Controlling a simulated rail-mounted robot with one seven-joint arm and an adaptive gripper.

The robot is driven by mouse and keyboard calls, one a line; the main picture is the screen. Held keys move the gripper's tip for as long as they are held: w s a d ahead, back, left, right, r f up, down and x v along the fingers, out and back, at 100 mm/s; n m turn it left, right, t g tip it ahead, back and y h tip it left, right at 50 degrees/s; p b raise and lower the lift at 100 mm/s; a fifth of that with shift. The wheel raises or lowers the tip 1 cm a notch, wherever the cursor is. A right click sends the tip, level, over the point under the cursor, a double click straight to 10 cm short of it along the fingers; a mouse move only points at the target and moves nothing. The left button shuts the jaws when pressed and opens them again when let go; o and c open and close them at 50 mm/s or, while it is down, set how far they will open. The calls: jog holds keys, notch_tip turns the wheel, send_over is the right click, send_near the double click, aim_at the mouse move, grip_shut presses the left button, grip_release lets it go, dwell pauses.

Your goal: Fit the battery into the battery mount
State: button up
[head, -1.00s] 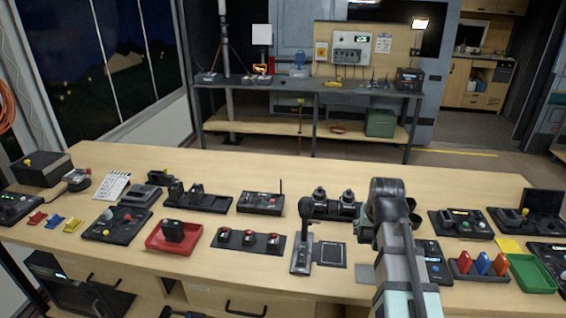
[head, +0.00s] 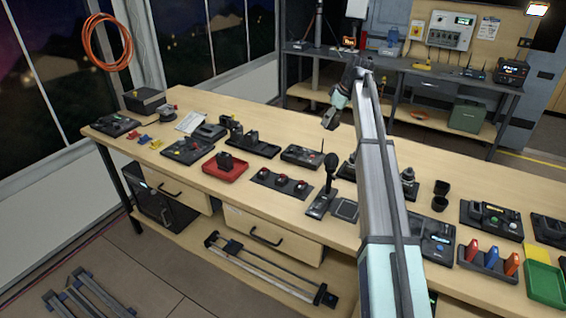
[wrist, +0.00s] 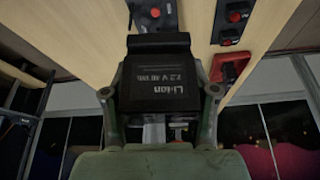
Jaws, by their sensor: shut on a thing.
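My gripper (wrist: 160,112) is shut on a black battery (wrist: 158,84) marked "Li-ion" in the wrist view. The battery sits between the two fingers, its printed face toward the camera. In the head view my gripper (head: 338,104) is raised above the back of the bench, with a dark block at its tip. I cannot tell for sure which bench device is the battery mount. A black base with upright parts (head: 253,146) stands at the bench's back left, apart from my gripper and to its left.
The wooden bench (head: 290,218) is crowded with devices. A red tray (head: 211,174) holds a black block (head: 226,160). A rear workbench (head: 430,77) lies beyond.

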aim_at(320, 170)
jog(key=shift+s+a+n, duration=0.1)
jog(key=shift+a+n, duration=0.2)
jog(key=shift+n, duration=0.2)
jog(key=shift+s, duration=0.1)
jog(key=shift+f+n+g+y, duration=0.3)
notch_tip(320, 170, down, 19)
jog(key=p, duration=0.5)
jog(key=shift+f, duration=0.2)
jog(key=shift+d+f, duration=0.1)
jog(key=shift+f, duration=0.15)
jog(key=o, duration=1.5)
jog(key=shift+o, duration=0.2)
